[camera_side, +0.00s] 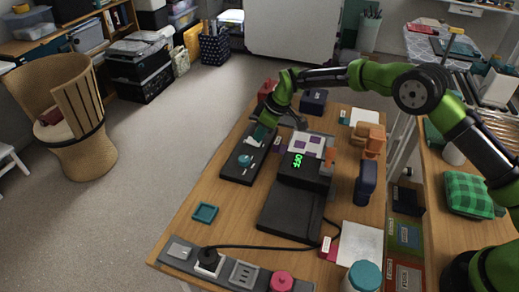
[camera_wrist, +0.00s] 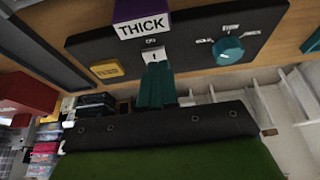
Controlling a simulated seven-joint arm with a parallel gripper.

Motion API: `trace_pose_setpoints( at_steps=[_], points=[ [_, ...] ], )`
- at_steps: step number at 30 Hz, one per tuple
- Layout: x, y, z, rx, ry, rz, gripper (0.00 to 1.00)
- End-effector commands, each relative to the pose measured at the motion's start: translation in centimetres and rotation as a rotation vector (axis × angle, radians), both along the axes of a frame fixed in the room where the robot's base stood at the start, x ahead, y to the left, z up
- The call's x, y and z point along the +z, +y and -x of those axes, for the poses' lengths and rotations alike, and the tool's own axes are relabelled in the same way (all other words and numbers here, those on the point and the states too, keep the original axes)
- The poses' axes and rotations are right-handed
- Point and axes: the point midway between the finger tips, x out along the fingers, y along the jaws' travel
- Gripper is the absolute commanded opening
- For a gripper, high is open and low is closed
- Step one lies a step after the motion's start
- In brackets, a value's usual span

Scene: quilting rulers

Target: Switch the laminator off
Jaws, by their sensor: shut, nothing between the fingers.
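The laminator (camera_side: 308,174) is a dark machine on the wooden table, and its display (camera_side: 297,160) shows green letters that appear to read OFF. A black control panel (camera_side: 235,172) lies to its left; in the wrist view the panel (camera_wrist: 190,49) carries a white rocker switch (camera_wrist: 153,53) and a teal knob (camera_wrist: 228,50). My gripper (camera_side: 260,137) is over the far part of the panel. In the wrist view my gripper (camera_wrist: 156,66) has its teal fingers shut together, empty, with the tips at the switch's edge. I cannot tell whether they touch it.
A purple block marked THICK (camera_wrist: 142,20) stands beside the switch, close to my fingers. A yellow label (camera_wrist: 106,69) is on the panel.

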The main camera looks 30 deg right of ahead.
Motion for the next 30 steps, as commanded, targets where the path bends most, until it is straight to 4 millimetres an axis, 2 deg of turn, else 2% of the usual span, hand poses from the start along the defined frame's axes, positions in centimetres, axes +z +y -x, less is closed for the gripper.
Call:
trace_pose_setpoints(
  at_steps=[1,6,12,15,21,30],
  points=[
    [1.5,-0.1,0.1,0.001,-0.009,-0.004,0.00],
    [5.5,-1.0,1.1,0.001,-0.014,-0.007,0.00],
    [9.3,-2.1,2.3,0.003,-0.015,-0.009,0.00],
    [10.5,-2.5,2.6,0.003,-0.015,-0.008,0.00],
    [11.6,-2.8,3.0,0.004,-0.013,-0.009,0.00],
    [11.6,-2.7,3.0,0.004,-0.013,-0.009,0.00]
  ],
)
